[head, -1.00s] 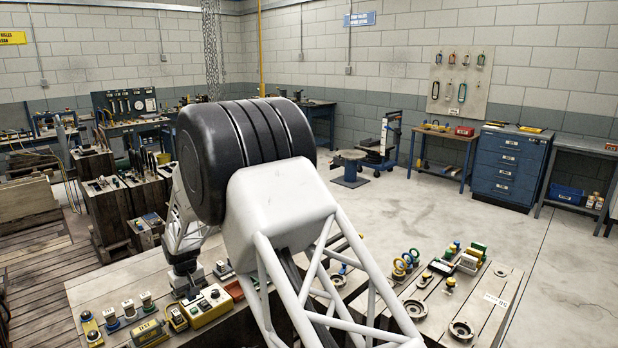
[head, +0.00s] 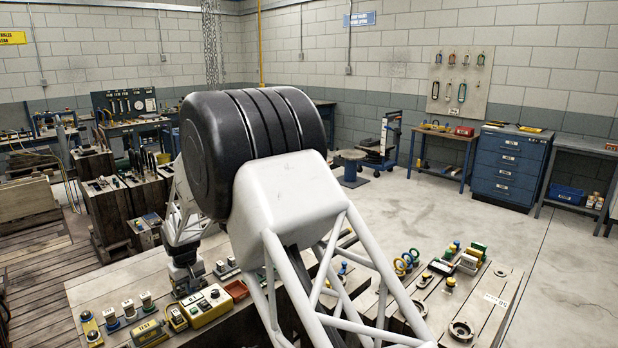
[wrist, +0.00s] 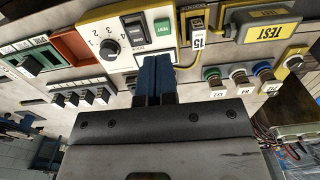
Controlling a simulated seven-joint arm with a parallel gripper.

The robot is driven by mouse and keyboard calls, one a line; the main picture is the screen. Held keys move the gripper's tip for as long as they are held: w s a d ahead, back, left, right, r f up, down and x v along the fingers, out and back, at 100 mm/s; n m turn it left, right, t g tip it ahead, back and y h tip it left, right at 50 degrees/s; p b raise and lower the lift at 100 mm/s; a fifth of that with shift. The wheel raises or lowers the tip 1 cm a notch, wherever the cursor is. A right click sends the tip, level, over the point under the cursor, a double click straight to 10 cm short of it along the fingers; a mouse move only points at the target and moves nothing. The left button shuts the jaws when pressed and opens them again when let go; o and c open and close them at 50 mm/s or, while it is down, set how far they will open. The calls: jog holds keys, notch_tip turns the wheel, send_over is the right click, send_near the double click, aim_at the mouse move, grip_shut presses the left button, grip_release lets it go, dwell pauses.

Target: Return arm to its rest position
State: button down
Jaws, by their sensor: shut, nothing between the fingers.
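My gripper (wrist: 153,75) is shut and empty in the wrist view, its two dark blue fingers side by side. The fingertips overlap the lower edge of a yellow-edged control box (wrist: 158,32) with a black dial; whether they touch it I cannot tell. In the head view my gripper (head: 184,285) points down over the left part of the wooden bench top, just left of the same control box (head: 209,305). My large dark elbow joint and white lattice link fill the middle of the head view and hide part of the bench.
A red-brown tray (head: 236,290) lies right of the control box. Coloured rings and blocks (head: 405,261) stand on the right of the bench. Open floor (head: 400,210) lies beyond.

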jog(key=s+d+r+m, duration=0.1)
jog(key=s+d+r, duration=0.3)
jog(key=d+r, duration=0.55)
jog(key=s+d+r+m+t, duration=0.15)
jog(key=s+d+r, duration=0.4)
jog(key=d, duration=0.75)
jog(key=s+d+r+m, duration=0.2)
jog(key=s+d+r, duration=0.2)
jog(key=d+r, duration=0.6)
jog(key=s+d+r+m, duration=0.2)
jog(key=s+d, duration=1.2)
jog(key=s+d+f+m, duration=0.1)
jog(key=s+d, duration=0.1)
jog(key=s, duration=0.3)
jog(key=s+d, duration=0.3)
jog(key=s, duration=0.3)
jog(key=s+d+f+m+t, duration=0.1)
jog(key=s+d, duration=0.2)
jog(key=s, duration=0.3)
jog(key=shift+s+d+f+m, duration=0.2)
jog(key=shift+d+f+m, duration=0.05)
jog(key=shift+f+m, duration=0.1)
